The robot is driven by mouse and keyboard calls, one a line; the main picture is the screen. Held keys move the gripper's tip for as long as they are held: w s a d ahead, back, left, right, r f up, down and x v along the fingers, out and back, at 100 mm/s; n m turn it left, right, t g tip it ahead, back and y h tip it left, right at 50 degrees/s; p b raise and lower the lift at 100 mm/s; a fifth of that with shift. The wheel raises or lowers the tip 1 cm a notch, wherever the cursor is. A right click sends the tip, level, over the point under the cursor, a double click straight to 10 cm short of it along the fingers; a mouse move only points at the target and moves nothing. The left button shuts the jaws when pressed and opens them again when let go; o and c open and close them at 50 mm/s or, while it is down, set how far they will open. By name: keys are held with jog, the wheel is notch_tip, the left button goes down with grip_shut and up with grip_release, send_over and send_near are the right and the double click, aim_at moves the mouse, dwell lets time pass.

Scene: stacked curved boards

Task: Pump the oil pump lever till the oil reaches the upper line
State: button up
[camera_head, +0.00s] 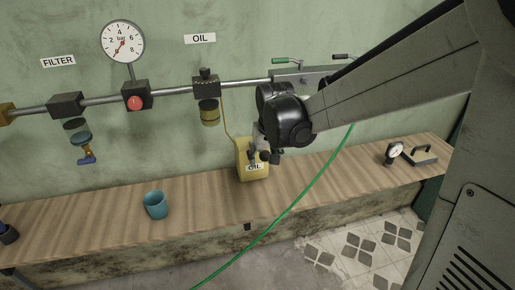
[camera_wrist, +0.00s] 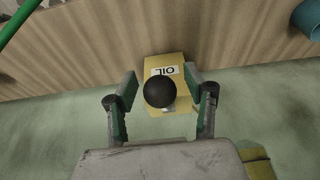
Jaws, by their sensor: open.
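The yellow oil can (camera_head: 254,175), labelled OIL, stands on the bench against the wall. It also shows in the wrist view (camera_wrist: 182,125). In the wrist view a round black knob (camera_wrist: 160,92), seemingly the pump lever's end, is in front of the can. My gripper (camera_wrist: 162,88) is open, with one finger on each side of the knob and a gap to both. In the head view my gripper (camera_head: 264,150) is in front of the can and hides most of the lever. The oil bowl (camera_head: 209,113) hangs under the OIL sign; its level and lines are too small to read.
A pipe (camera_head: 110,98) along the wall carries a filter (camera_head: 77,132), a gauge (camera_head: 122,42) and a red knob (camera_head: 134,103). A blue cup (camera_head: 155,205) stands on the bench (camera_head: 100,222). A green hose (camera_head: 300,195) crosses the bench right of the can.

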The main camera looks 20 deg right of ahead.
jog(key=shift+p+v, duration=2.25)
jog(key=shift+v, duration=1.1)
jog(key=shift+r, duration=0.15)
jog(key=shift+s, duration=0.1)
jog(key=shift+s+r, duration=0.2)
jog(key=s+r+t+b, duration=0.2)
jog(key=s+r+t, duration=0.1)
jog(key=s, duration=1.7)
jog(key=shift+s+r+t, duration=0.2)
jog(key=shift+s+t, duration=0.05)
jog(key=shift+t, duration=0.15)
